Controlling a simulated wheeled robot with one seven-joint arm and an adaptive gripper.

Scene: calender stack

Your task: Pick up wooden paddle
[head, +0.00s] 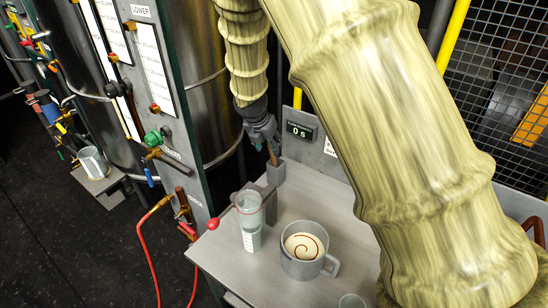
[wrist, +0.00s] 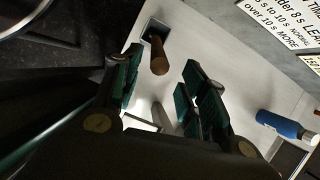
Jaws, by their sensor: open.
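The wooden paddle shows in the head view as a short brown stick (head: 273,157) standing upright in a grey block holder (head: 276,172) on the metal bench. In the wrist view its rounded brown handle (wrist: 158,56) rises from the square holder (wrist: 152,28). My gripper (head: 266,138) is right above the handle, pointing down. In the wrist view my gripper (wrist: 163,78) is open, with one green-padded finger on each side of the handle's line. The handle end appears between or just beyond the fingertips, and no contact is visible. The paddle's lower part is hidden in the holder.
A clear cup (head: 249,222) and a grey mug (head: 305,262) with a red swirl in cream liquid stand in front of the holder. A red-knobbed lever (head: 214,223) sticks out left. A timer (head: 301,131) reads 0 s behind. A blue-and-white cylinder (wrist: 282,125) shows right.

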